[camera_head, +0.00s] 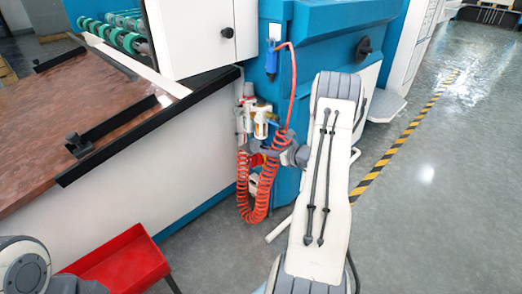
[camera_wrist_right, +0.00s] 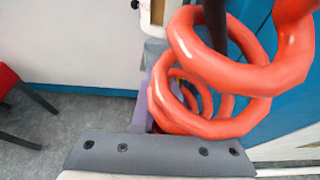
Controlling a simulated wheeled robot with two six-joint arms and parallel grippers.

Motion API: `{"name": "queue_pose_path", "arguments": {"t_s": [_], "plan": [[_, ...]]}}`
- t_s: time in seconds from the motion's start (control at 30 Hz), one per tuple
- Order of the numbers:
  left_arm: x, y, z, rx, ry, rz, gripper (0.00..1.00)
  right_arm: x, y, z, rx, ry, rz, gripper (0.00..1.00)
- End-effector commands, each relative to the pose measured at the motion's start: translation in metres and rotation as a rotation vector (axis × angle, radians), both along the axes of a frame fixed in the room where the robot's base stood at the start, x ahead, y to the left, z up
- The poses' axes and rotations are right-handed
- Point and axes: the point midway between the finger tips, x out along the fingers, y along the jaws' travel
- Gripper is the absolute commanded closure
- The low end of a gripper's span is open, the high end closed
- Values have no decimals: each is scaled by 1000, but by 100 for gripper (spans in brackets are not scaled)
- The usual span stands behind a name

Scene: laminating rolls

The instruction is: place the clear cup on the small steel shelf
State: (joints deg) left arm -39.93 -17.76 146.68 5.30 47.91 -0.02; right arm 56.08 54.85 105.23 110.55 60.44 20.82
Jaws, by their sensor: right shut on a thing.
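My right gripper (camera_head: 262,156) is beside the air fittings at the corner of the blue machine, among red coiled hose. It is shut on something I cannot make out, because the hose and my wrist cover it. In the right wrist view the grey gripper body (camera_wrist_right: 160,155) fills the bottom, and red coils cross in front of the fingers. I cannot clearly pick out the clear cup in either view. I see nothing that is surely the small steel shelf. My left gripper is out of view; only a part of my left arm shows at the lower left.
The red coiled hose (camera_head: 243,190) hangs close around my right gripper. White air fittings (camera_head: 262,122) are just above it. A brown table (camera_head: 75,110) with black rails is at left, and a red stool (camera_head: 118,262) is below it. The grey floor (camera_head: 440,190) at right is clear.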

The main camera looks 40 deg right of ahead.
Motion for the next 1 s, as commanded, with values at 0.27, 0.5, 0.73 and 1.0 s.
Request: {"name": "queue_pose_path", "arguments": {"t_s": [0.27, 0.5, 0.73, 1.0], "plan": [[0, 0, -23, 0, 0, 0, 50, 36, 3, -9, -1, -1, -1, 100], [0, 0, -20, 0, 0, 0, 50, 36, 3, -6, 0, -1, 1, 100], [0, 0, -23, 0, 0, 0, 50, 36, 3, -9, -1, 0, 0, 65], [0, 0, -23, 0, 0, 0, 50, 35, 3, -9, -1, 0, 0, 58]]}}
